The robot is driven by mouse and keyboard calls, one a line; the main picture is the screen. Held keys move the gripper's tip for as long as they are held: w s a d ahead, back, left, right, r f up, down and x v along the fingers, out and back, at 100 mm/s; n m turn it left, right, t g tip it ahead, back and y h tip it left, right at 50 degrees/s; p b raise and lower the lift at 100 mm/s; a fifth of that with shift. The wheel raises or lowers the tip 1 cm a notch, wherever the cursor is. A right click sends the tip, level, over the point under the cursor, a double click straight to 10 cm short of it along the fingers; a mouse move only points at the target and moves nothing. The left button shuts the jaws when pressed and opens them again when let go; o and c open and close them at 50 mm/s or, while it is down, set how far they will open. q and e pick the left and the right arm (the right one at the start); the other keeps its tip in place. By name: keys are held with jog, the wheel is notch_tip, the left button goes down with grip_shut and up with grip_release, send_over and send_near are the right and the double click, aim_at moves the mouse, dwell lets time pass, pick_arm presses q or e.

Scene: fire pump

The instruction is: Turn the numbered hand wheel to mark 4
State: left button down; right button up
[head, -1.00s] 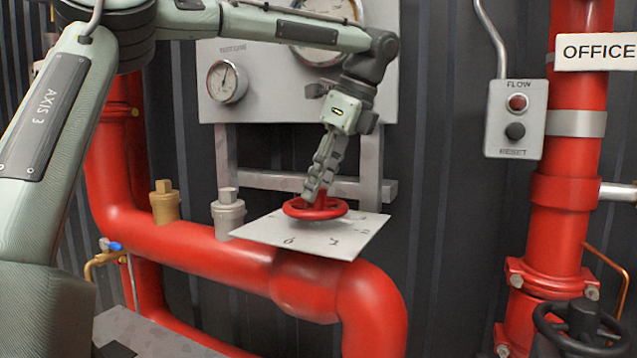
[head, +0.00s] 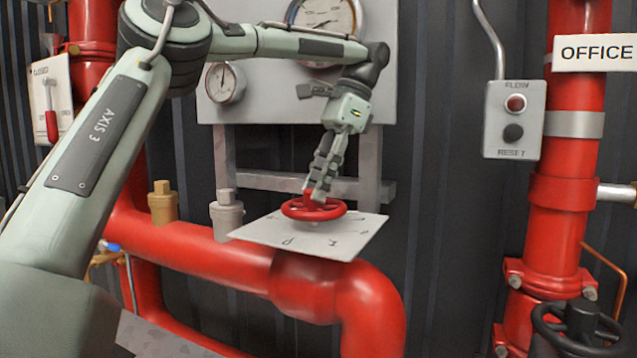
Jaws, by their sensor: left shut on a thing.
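The red hand wheel (head: 334,213) sits over a white square dial plate (head: 270,229) on top of the red pipe. Several dark marks show on the plate's front part, too small and slanted to read surely. My left gripper (head: 315,197) comes down from above, tilted, and is shut on the hand wheel near its middle. Its fingers hide part of the wheel's hub and far rim. My right gripper is not in the head view.
A gauge panel (head: 270,108) stands behind my left arm. A brass fitting (head: 162,205) and a grey fitting (head: 227,217) rise from the pipe to the left. At right are the flow/reset box (head: 515,120) and a black hand wheel (head: 575,330).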

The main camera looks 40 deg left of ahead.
pick_arm(q)
jog(key=c, duration=1.2)
grip_release()
